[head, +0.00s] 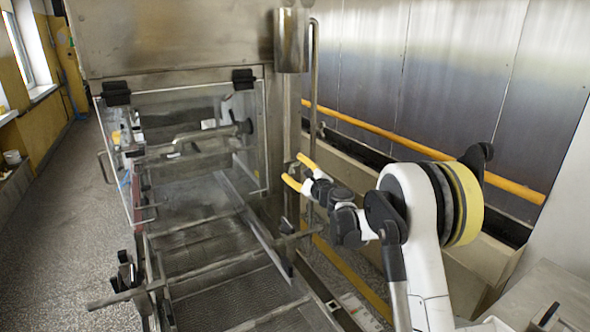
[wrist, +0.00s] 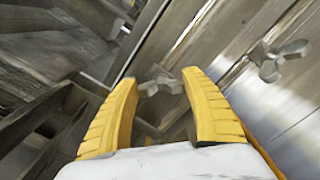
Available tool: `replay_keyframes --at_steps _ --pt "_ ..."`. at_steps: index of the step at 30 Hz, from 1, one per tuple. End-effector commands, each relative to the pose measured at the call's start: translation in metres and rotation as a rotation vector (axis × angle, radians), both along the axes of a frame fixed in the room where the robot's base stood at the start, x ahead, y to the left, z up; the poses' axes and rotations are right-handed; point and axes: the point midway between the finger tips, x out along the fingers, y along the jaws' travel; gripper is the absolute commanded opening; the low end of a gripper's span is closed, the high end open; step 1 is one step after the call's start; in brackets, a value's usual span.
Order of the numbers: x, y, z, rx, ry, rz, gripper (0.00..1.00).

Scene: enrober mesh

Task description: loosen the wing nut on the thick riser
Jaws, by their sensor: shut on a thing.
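My gripper (head: 297,172) has two yellow fingers, beside the metal risers to the right of the clear-panelled machine. In the wrist view the fingers (wrist: 161,78) are shut on a grey wing nut (wrist: 160,83), one finger at each side of it. A second grey wing nut (wrist: 284,58) shows at the right of the wrist view, apart from the fingers. In the head view a tall bent riser (head: 314,90) stands behind my gripper; the held nut is too small to make out there. I cannot tell from the wrist view how thick its riser is.
The machine has a clear hinged panel (head: 180,140) and a mesh belt (head: 235,297) with crossbars. A yellow rail (head: 430,150) runs along the metal wall at right. Open speckled floor (head: 60,220) lies at left.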

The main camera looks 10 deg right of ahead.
Motion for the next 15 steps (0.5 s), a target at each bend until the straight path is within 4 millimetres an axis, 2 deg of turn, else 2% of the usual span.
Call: replay_keyframes --at_steps 15 --pt "-0.0003 0.0008 -0.0021 -0.451 -0.146 -0.001 0.26"
